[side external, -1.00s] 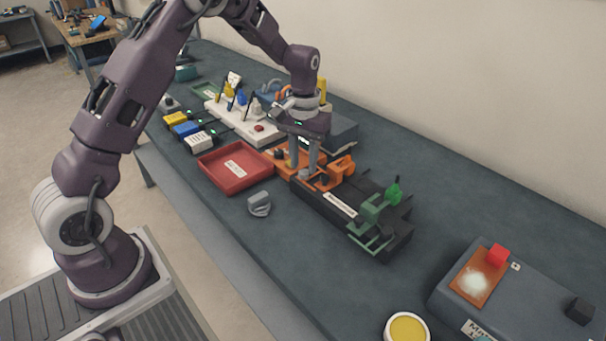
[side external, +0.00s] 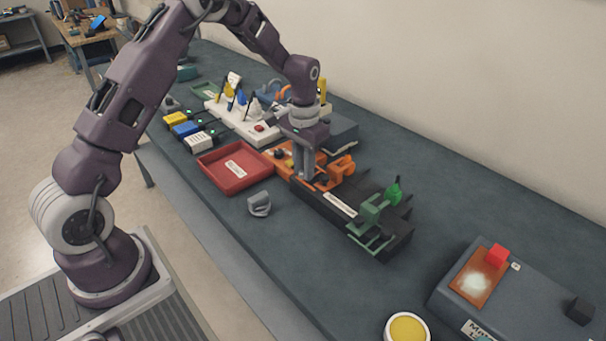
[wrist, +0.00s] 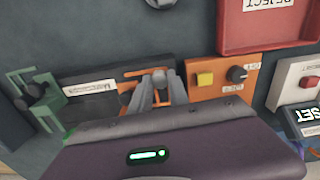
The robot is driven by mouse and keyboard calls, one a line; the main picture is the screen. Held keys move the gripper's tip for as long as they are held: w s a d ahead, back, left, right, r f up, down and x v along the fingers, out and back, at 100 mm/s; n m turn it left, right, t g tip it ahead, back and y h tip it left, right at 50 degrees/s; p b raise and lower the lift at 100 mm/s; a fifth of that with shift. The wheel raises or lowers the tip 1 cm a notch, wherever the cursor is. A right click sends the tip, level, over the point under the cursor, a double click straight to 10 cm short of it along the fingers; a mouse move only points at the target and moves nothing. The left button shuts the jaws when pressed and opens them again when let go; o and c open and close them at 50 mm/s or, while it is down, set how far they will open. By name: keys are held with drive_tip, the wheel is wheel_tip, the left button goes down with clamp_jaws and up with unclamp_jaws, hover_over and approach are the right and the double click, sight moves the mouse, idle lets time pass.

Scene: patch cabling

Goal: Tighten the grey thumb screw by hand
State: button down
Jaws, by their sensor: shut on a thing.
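My gripper (side external: 303,178) points straight down at the orange end of the black fixture (side external: 325,203). In the wrist view its fingers (wrist: 160,86) are close together around a small grey piece (wrist: 159,76), which looks like the grey thumb screw. The fingers hide most of it, so how far it is turned in cannot be told. Orange clamp parts (side external: 342,168) stand just right of the fingers in the side view. A green clamp (side external: 370,212) sits at the fixture's other end.
A red tray (side external: 228,178) lies left of the fixture, with a loose grey part (side external: 259,203) nearby on the bench. An orange panel with a yellow button (wrist: 205,79) and a black knob (wrist: 237,74) adjoins the fixture.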

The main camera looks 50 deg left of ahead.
drive_tip(key=m, duration=0.5)
drive_tip(key=shift+m, duration=0.3)
drive_tip(key=m, duration=0.5)
drive_tip(key=shift+m, duration=0.3)
drive_tip(key=m, duration=0.5)
